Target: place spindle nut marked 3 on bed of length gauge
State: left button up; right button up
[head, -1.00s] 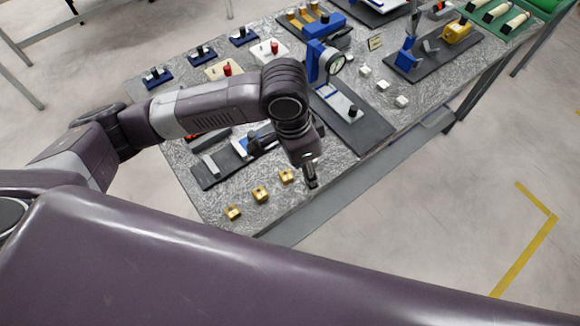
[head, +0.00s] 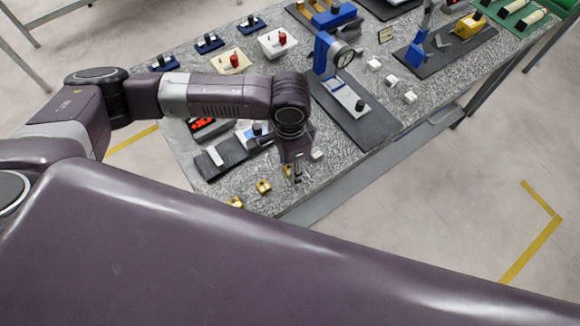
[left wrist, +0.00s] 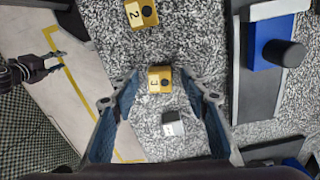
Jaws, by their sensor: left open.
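The yellow nut marked 3 (left wrist: 160,80) lies on the speckled table in the left wrist view, number up. My left gripper (left wrist: 157,86) is open above it, with the nut between the fingertips; contact cannot be told. In the head view my left gripper (head: 295,172) mostly covers that nut. The nut marked 2 (left wrist: 142,13) lies farther off. Two more yellow nuts show in the head view, one of them here (head: 263,186). A dial gauge on a blue stand (head: 322,55) has a pale bed (head: 344,96); I take it for the length gauge.
A white marked block (left wrist: 173,123) lies close to nut 3. A dark-plated fixture with a blue block (left wrist: 262,40) stands to the right in the wrist view. Several white blocks (head: 391,81) lie beyond the gauge. A dark gripper, seemingly my right (left wrist: 35,68), hangs over the floor.

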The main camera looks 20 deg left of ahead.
pick_arm(q)
jog(key=shift+f, duration=0.1)
jog(key=shift+c, duration=0.4)
grip_shut()
